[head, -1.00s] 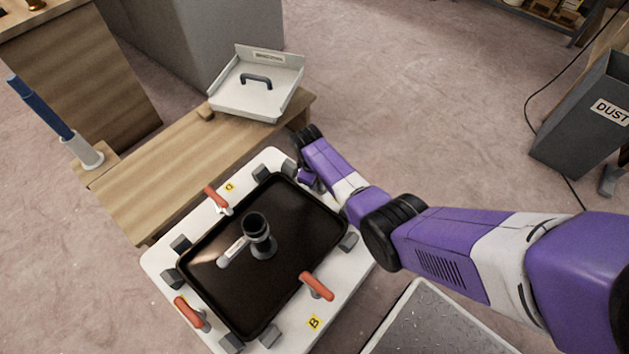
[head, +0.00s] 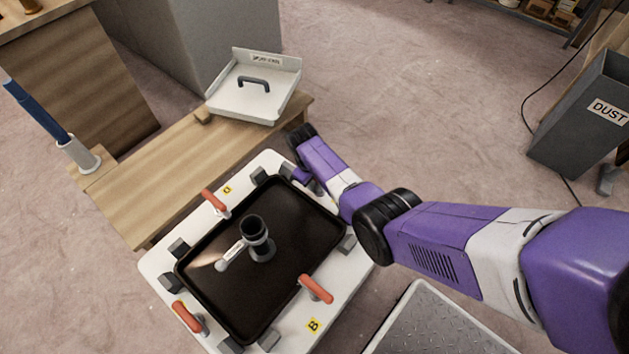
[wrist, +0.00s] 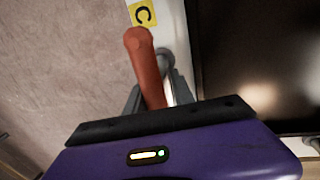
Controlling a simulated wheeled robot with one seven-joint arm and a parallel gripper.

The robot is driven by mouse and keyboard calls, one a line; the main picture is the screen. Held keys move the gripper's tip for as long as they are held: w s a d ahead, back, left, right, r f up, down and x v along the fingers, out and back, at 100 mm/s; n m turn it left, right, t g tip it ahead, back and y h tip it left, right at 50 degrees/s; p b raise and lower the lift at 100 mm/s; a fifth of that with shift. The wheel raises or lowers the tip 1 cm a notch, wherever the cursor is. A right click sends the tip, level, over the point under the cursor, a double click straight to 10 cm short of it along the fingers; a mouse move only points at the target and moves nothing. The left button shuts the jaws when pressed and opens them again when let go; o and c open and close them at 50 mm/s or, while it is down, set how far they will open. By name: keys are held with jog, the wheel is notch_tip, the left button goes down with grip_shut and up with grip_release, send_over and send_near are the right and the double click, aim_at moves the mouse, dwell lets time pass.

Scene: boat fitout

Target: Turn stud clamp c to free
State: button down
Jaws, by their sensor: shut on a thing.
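Stud clamp c shows in the wrist view as a red-orange handle (wrist: 147,62) on a grey stud (wrist: 165,62). A yellow C label (wrist: 143,14) lies just beyond it. The handle runs roughly along the black panel's edge, slightly tilted. My gripper (wrist: 158,92) has its grey fingers closed on either side of the handle's lower part. In the head view, clamp c and my gripper's fingers are hidden behind my arm at the right side of the white frame (head: 152,262).
The black panel (head: 215,285) carries an upright dark cylinder (head: 254,228). Other red-handled clamps stand at the upper left (head: 215,202), by the B label (head: 317,290), and at the lower left (head: 187,318). A wooden bench (head: 165,165) with a white tray (head: 230,98) lies beyond.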

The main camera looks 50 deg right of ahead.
jog(key=c, duration=1.3)
grip_release()
jog(key=shift+w+d+r, duration=0.15)
jog(key=shift+d+r, duration=0.2)
jog(key=shift+d, duration=0.25)
jog(key=shift+o, duration=0.2)
jog(key=shift+a, duration=0.1)
jog(key=shift+a+f, duration=0.25)
jog(key=r+p, duration=0.1)
jog(key=r, duration=0.1)
jog(key=a+r+p, duration=0.1)
jog(key=r, duration=0.2)
jog(key=r+p, duration=0.2)
jog(key=shift+s+a+r, duration=0.2)
jog(key=shift+a+r, duration=0.05)
jog(key=shift+r, duration=0.1)
